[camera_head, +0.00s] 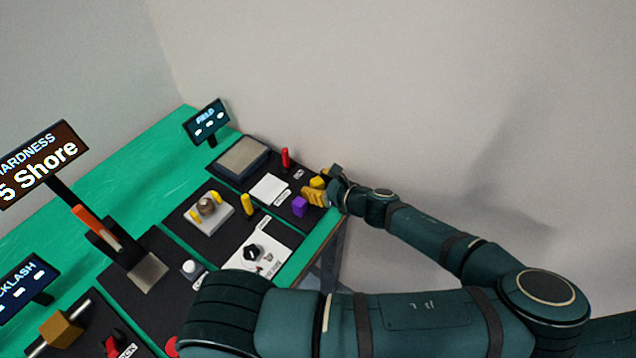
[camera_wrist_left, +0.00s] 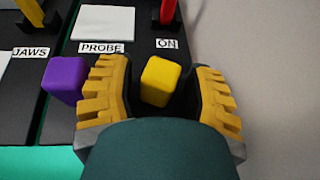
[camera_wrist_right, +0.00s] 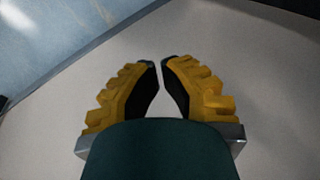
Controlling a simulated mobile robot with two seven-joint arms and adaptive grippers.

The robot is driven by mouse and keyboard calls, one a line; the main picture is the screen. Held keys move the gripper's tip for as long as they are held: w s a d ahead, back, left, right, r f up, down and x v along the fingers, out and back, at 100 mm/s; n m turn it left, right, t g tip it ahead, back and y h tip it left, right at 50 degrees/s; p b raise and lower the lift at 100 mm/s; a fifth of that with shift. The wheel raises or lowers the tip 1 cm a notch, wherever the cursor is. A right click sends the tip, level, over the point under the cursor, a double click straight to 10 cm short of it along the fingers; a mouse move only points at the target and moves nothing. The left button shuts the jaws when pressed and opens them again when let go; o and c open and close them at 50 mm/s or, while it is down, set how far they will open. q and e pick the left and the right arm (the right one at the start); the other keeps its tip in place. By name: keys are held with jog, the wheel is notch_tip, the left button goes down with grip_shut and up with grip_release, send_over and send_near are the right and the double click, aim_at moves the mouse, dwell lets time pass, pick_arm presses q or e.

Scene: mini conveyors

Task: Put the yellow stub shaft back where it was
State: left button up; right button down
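A yellow block (camera_head: 318,182), which looks like the stub shaft, stands at the right end of the black panel near the table edge. My left gripper (camera_head: 325,187) is over it, its fingers open on either side. In the left wrist view the yellow block (camera_wrist_left: 160,82) sits between the two fingers, with a visible gap at least on its right. A purple block (camera_head: 300,206) is just outside the left finger; it also shows in the left wrist view (camera_wrist_left: 64,78). My right gripper (camera_wrist_right: 161,62) is empty, its fingertips almost meeting. The yellow block's lower part is hidden.
A white PROBE pad (camera_head: 270,188) and a red lever (camera_head: 285,158) marked ON lie beyond the blocks. A yellow post (camera_head: 247,204) stands to the left. A wall (camera_head: 430,90) rises close behind my left arm.

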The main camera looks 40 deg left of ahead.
pick_arm(q)
jog(key=shift+r, duration=0.15)
jog(key=shift+d+r, duration=0.15)
jog(key=shift+d, duration=0.1)
jog(key=p+v, duration=0.7)
jog(key=v, duration=0.4)
jog(key=shift+d, duration=0.25)
pick_arm(e)
notch_tip(320, 180, up, 7)
jog(key=w, duration=0.2)
jog(key=shift+d+t, duration=0.2)
jog(key=shift+t, duration=0.1)
pick_arm(q)
jog(key=shift+s+d, duration=0.1)
pick_arm(e)
jog(key=shift+s+d, duration=0.1)
